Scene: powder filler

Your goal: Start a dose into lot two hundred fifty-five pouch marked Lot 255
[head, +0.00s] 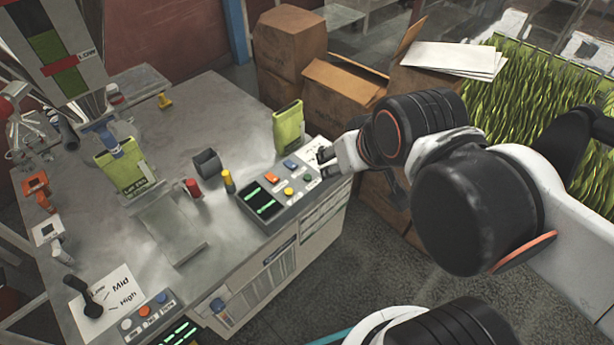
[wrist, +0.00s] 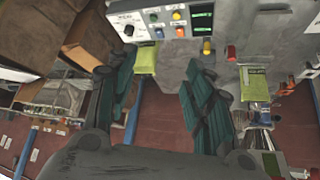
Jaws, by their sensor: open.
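A green pouch (head: 122,168) with a dark label stands under the filler, at the left of the metal bench; its lot number is too small to read surely. It also shows at the right of the wrist view (wrist: 255,88). A second green pouch (head: 288,127) stands behind the control panel (head: 296,203), and in the wrist view (wrist: 145,60) it is beside my left-hand finger. The panel has coloured buttons and two lit green displays. My gripper (head: 323,157) is open and empty at the panel's right end; its spread fingers show in the wrist view (wrist: 160,62).
The hopper (head: 62,52) with a LOW mark hangs over the left of the bench. A Mid/High lever plate (head: 120,300) and a second button panel (head: 148,318) are at the front left. Cardboard boxes (head: 340,90) are behind my arm.

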